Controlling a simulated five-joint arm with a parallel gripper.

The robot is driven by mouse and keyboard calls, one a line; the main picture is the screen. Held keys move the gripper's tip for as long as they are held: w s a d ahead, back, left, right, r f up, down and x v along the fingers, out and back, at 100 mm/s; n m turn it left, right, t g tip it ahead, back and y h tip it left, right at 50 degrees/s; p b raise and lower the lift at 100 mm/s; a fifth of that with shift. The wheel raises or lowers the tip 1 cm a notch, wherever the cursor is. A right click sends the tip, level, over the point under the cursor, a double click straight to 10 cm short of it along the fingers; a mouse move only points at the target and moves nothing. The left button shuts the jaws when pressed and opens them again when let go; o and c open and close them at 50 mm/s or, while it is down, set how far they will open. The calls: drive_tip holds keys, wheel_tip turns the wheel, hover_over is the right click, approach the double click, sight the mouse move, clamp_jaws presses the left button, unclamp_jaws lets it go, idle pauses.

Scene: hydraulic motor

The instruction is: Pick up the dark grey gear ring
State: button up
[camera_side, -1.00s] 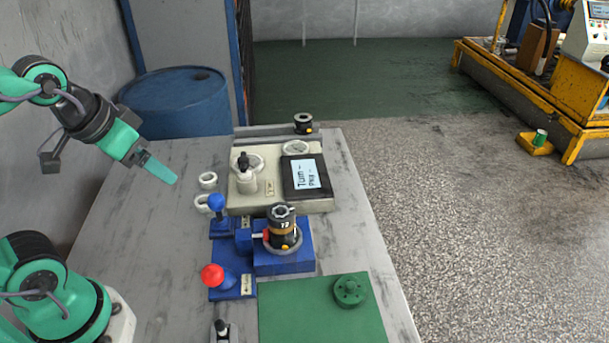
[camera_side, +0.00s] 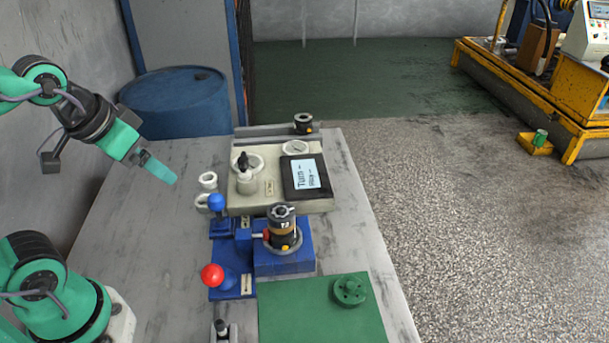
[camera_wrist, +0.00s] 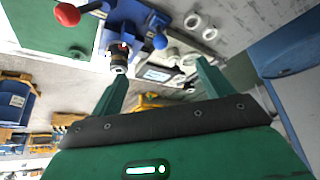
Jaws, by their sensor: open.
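A dark motor stack (camera_side: 284,228) stands upright on a blue fixture (camera_side: 290,262) in the side view; a dark grey toothed-looking piece (camera_side: 282,211) tops it. I cannot tell for sure whether this is the gear ring. The stack also shows in the wrist view (camera_wrist: 119,58). My gripper (camera_side: 160,172) is raised over the left part of the table, well left of the stack and apart from everything. In the wrist view, my two green fingers (camera_wrist: 162,88) are spread with nothing between them.
Two pale rings (camera_side: 208,180) lie left of a beige control box (camera_side: 268,190) with a screen. Blue (camera_side: 216,202) and red (camera_side: 212,275) ball knobs stand beside the fixture. A green mat (camera_side: 300,310) holds a green flanged part (camera_side: 350,291). The table's left side is clear.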

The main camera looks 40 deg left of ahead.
drive_tip(key=shift+w, duration=0.1)
drive_tip(key=shift+c, duration=0.4)
drive_tip(key=n+g, duration=0.6)
drive_tip(key=n, duration=0.1)
hover_over(281, 208)
drive_tip(key=f, duration=0.6)
drive_tip(key=shift+a, duration=0.2)
drive_tip(key=shift+d, duration=0.1)
drive_tip(key=shift+f, duration=1.35)
drive_tip(key=shift+f, duration=2.6)
